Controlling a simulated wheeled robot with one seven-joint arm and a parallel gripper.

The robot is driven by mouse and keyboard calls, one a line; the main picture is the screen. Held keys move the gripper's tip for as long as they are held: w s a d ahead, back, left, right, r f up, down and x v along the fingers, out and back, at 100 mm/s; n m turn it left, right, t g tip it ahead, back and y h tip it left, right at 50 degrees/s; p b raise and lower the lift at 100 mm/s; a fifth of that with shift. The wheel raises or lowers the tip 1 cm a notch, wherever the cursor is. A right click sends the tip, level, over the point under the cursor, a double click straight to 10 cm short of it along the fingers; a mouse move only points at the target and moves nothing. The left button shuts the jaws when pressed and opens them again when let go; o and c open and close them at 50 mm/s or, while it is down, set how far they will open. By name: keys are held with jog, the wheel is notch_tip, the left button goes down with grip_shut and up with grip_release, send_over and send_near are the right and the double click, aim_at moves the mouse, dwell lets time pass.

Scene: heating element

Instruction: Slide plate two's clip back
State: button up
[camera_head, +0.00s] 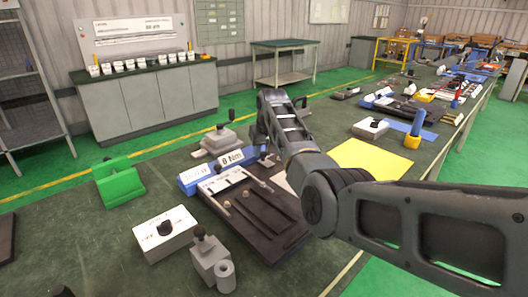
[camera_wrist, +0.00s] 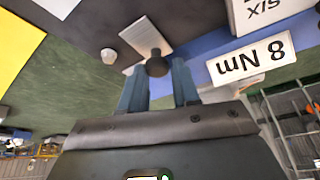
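In the wrist view my gripper (camera_wrist: 159,74) has its two blue-grey fingers apart. A dark round knob (camera_wrist: 157,66) sits between or just beyond the fingertips, with a narrow gap beside it, and no firm grip shows. The knob is at the end of a pale ribbed plate (camera_wrist: 146,37), which may be the clip; I cannot tell which plate it belongs to. A blue bar (camera_wrist: 205,50) with an "8 Nm" label (camera_wrist: 250,62) runs beside it. In the head view the blue bar (camera_head: 213,172) borders a black board with rods (camera_head: 270,232); my arm hides the fingertips.
A white box with a black knob (camera_head: 165,236), a grey block with a cylinder (camera_head: 210,262) and a green block (camera_head: 118,182) stand on the green bench. A grey knobbed block (camera_head: 219,140) is behind the bar. A yellow sheet (camera_head: 370,160) lies right of my arm.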

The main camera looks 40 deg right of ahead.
aim_at(266, 165)
jog(key=o, duration=0.4)
jog(key=shift+c, duration=0.2)
jog(key=shift+r, duration=0.1)
jog(key=v, duration=0.7)
jog(key=shift+r, duration=0.25)
jog(key=shift+s, duration=0.1)
